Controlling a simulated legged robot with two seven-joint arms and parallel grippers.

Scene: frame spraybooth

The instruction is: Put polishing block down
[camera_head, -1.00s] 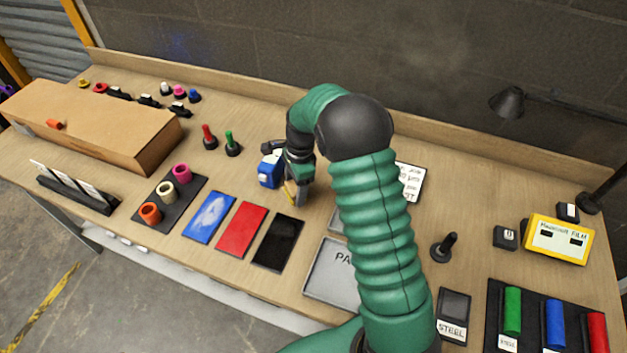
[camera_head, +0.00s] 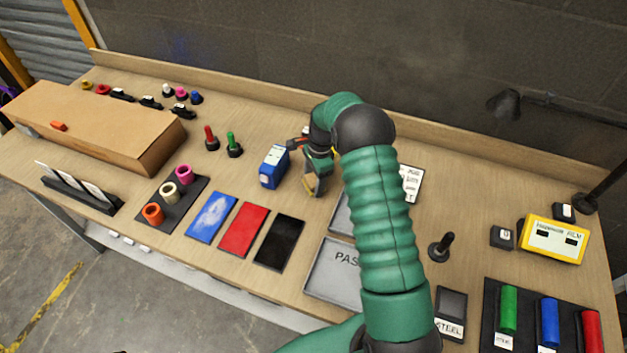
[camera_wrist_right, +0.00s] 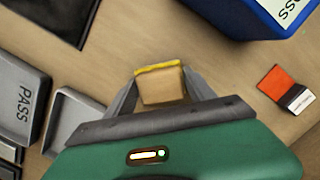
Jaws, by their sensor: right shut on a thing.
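My right gripper (camera_head: 314,188) is over the middle of the bench, just right of a blue box (camera_head: 272,167). In the wrist view my right gripper (camera_wrist_right: 165,95) is shut on a small tan block with a yellow edge (camera_wrist_right: 160,85), which I take as the polishing block. The block sits between the two grey fingers. I cannot tell whether it touches the bench. In the head view the fingers and arm mostly hide it. My left gripper is not in view.
Blue, red (camera_head: 243,230) and black (camera_head: 279,242) panels lie in front of the gripper. A grey PASS tray (camera_head: 330,272) is to their right. A small orange-and-white item (camera_wrist_right: 285,88) lies near the blue box. Bare wood (camera_head: 240,185) is left of the blue box.

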